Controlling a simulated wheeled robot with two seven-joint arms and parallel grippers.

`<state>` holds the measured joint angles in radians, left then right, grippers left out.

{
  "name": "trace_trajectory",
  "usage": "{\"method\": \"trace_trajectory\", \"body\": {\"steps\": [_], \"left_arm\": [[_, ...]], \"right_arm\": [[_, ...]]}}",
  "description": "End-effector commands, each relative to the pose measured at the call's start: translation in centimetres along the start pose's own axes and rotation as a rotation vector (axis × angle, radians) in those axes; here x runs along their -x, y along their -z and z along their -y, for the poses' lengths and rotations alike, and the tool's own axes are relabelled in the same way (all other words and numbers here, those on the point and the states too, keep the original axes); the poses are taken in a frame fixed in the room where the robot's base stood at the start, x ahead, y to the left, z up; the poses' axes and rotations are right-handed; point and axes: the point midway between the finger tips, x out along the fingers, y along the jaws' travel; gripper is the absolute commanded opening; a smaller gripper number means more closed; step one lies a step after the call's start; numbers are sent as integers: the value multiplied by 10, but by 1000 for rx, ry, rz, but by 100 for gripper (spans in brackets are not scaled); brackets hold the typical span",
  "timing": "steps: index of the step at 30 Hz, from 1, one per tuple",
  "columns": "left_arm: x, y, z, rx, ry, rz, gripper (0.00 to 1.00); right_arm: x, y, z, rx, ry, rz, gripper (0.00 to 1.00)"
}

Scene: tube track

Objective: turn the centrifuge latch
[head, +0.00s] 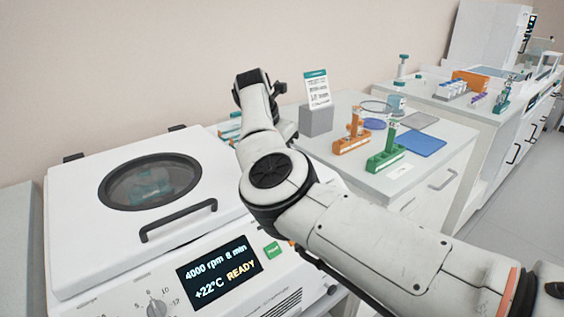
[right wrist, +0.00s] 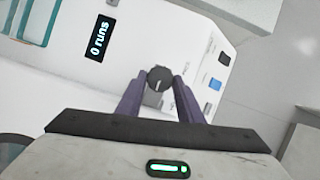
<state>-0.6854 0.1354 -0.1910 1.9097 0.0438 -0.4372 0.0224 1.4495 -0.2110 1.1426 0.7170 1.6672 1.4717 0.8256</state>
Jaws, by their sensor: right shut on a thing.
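The white centrifuge (head: 75,225) stands at the left of the head view, with its round-windowed lid down and a dark bar handle (head: 178,220) at the lid's front. Its front screen (head: 219,271) reads 4000 rpm, 8 min, +22°C, READY. In the right wrist view, a round dark knob, seemingly the latch (right wrist: 160,78), with a pale pointer line, sits on a white housing. My right gripper (right wrist: 160,88) is shut on this knob, one purple-grey finger on each side. In the head view my right arm crosses the centrifuge's right side, and its fingertips cannot be made out. My left gripper is out of view.
A small screen (right wrist: 98,38) reading "0 runs" and several buttons, one blue (right wrist: 215,84), lie near the knob. Right of the centrifuge, a bench holds orange (head: 351,145) and green (head: 385,160) racks, a blue mat (head: 421,143) and a sign (head: 317,88). Floor shows at right.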

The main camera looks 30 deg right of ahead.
Motion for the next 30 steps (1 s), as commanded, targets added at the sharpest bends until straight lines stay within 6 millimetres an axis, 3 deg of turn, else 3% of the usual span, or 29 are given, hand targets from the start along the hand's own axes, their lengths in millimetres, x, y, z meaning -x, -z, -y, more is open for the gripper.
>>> {"method": "trace_trajectory", "body": {"steps": [1, 2, 5, 17, 30], "left_arm": [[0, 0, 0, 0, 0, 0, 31], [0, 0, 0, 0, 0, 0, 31], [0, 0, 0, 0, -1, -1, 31], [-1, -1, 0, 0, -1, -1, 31], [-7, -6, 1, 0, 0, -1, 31]], "right_arm": [[2, -2, -1, -4, -4, 5, 11], [2, -2, -1, -4, -5, 5, 37], [2, -2, 0, -3, -4, 4, 52], [9, 0, -1, -1, -3, 1, 52], [88, -1, 0, -1, -4, 2, 52]]}}
